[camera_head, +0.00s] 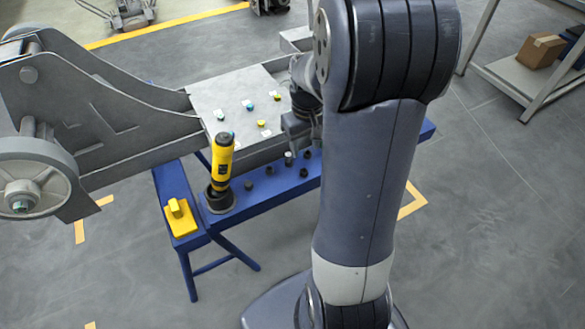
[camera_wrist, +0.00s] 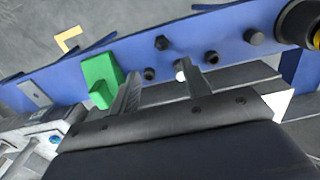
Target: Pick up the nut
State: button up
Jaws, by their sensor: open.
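Several small dark nut-like pieces stand along the blue bench, one of them (camera_head: 249,185) near the yellow tool; I cannot tell which is the task's nut. In the wrist view there is a dark piece (camera_wrist: 162,43) beyond the fingers, another (camera_wrist: 150,74) between them, and a third (camera_wrist: 211,57) to the right. A pale round-topped piece (camera_wrist: 181,70) shows beside the right fingertip. My gripper (camera_wrist: 160,70) is open above the bench's near edge, with nothing held. In the head view my arm partly hides it.
A yellow tool (camera_head: 222,162) stands upright in a dark holder on the bench (camera_head: 255,200). A yellow block (camera_head: 180,217) lies to its left. A green block (camera_wrist: 100,78) is left of my fingers. A grey chassis plate (camera_head: 232,92) with small coloured pieces lies behind.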

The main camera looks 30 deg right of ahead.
aim_at(304, 169)
notch_tip(304, 169, down, 3)
jog(key=shift+f, duration=0.15)
jog(key=f, duration=0.1)
jog(key=f+b, duration=0.1)
jog(key=f, duration=0.1)
jog(key=f+b, duration=0.1)
jog(key=f, duration=0.1)
jog(key=shift+s+a+f, duration=0.1)
jog(key=shift+s+a, duration=0.1)
jog(key=shift+s, duration=0.05)
jog(key=shift+c, duration=0.5)
jog(key=c, duration=0.8)
jog(key=shift+c, duration=0.2)
